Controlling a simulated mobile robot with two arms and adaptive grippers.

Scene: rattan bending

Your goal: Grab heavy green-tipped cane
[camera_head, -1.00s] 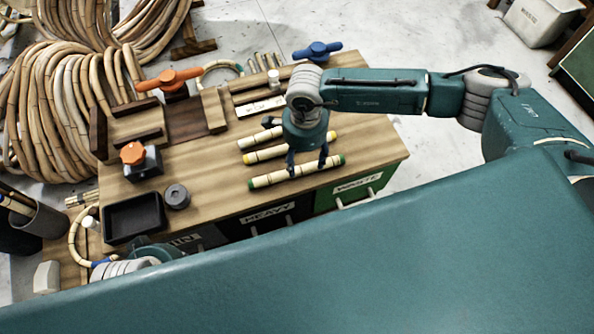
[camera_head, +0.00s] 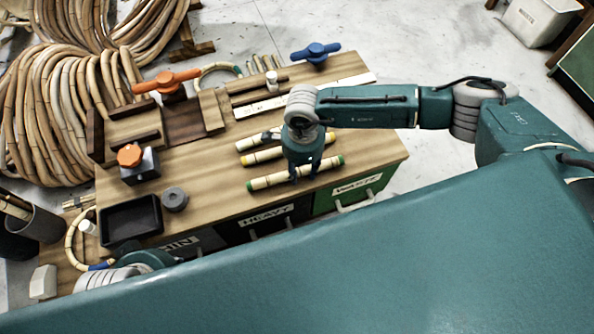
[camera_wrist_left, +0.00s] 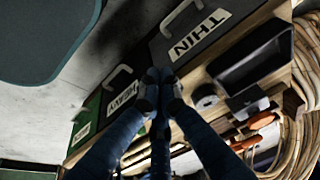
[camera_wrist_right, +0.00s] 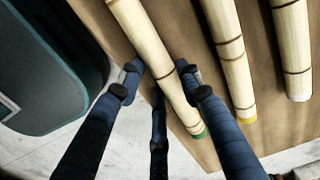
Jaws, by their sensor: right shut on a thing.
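The green-tipped cane (camera_head: 268,182) is a pale segmented piece lying along the front of the wooden tabletop, nearest the edge. My right gripper (camera_head: 304,174) points down over its middle and is shut on it. In the right wrist view the cane (camera_wrist_right: 160,60) passes between the fingertips (camera_wrist_right: 157,82), its green end showing at lower right. The yellow-tipped cane (camera_head: 264,156) lies parallel just behind it. A third cane (camera_head: 246,144) lies behind that, partly hidden by my right gripper. My left gripper (camera_wrist_left: 160,82) has its fingertips together and looks empty, above the bench front.
A black tray (camera_head: 130,219), a dark round piece (camera_head: 175,198) and an orange-knobbed clamp (camera_head: 130,156) stand left. The tabletop right of the canes is clear.

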